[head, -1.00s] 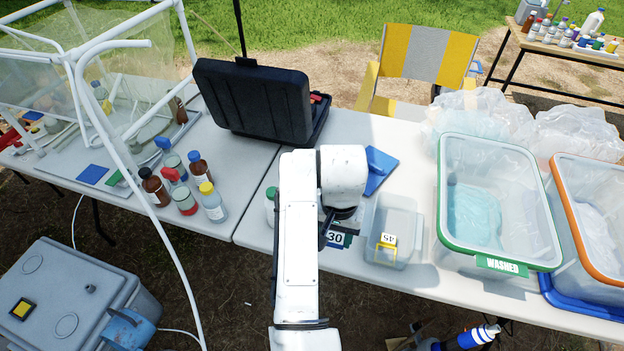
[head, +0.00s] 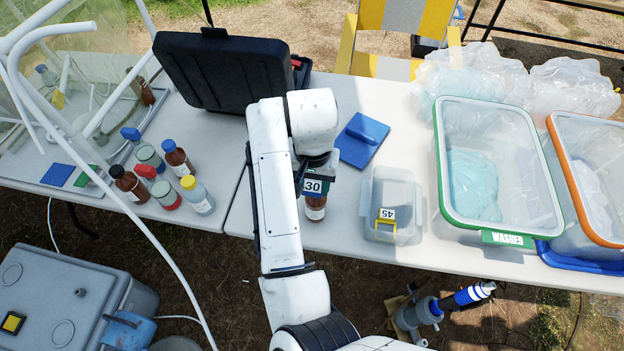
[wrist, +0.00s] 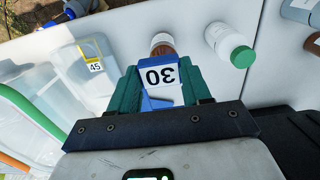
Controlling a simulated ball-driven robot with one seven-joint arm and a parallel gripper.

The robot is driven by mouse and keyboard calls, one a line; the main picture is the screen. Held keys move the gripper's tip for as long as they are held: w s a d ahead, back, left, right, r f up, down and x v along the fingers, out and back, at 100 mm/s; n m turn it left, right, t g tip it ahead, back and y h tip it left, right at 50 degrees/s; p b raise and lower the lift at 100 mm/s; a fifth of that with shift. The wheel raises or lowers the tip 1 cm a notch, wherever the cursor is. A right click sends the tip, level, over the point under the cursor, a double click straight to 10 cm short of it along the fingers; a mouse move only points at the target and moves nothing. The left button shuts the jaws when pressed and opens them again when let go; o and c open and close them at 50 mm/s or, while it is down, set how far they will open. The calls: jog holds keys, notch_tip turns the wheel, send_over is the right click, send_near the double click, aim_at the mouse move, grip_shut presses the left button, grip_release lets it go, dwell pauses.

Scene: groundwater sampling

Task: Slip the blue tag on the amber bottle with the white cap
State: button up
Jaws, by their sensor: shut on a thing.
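In the wrist view the tag (wrist: 159,77) sits between the green fingers of my gripper (wrist: 165,92). The amber bottle (head: 315,208) stands upright on the table, just below the tag in the head view, its top hidden there.
A bottle with a green cap (wrist: 230,45) stands close to the amber bottle. A clear tray with a yellow tag 45 (head: 386,218) stands to the right, near a green-rimmed tub (head: 440,165). A blue pad (head: 362,140) lies behind. Several bottles stand left.

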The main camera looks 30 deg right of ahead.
notch_tip(320, 180, down, 5)
jog(key=shift+r+b, duration=0.1)
jog(key=shift+b, duration=1.15)
jog(key=shift+p, duration=0.55)
jog(key=shift+s+f+b, duration=0.1)
jog(key=shift+f+b, duration=0.8)
jog(key=shift+f, duration=1)
jog(key=o, duration=0.9)
jog(key=shift+r, duration=0.1)
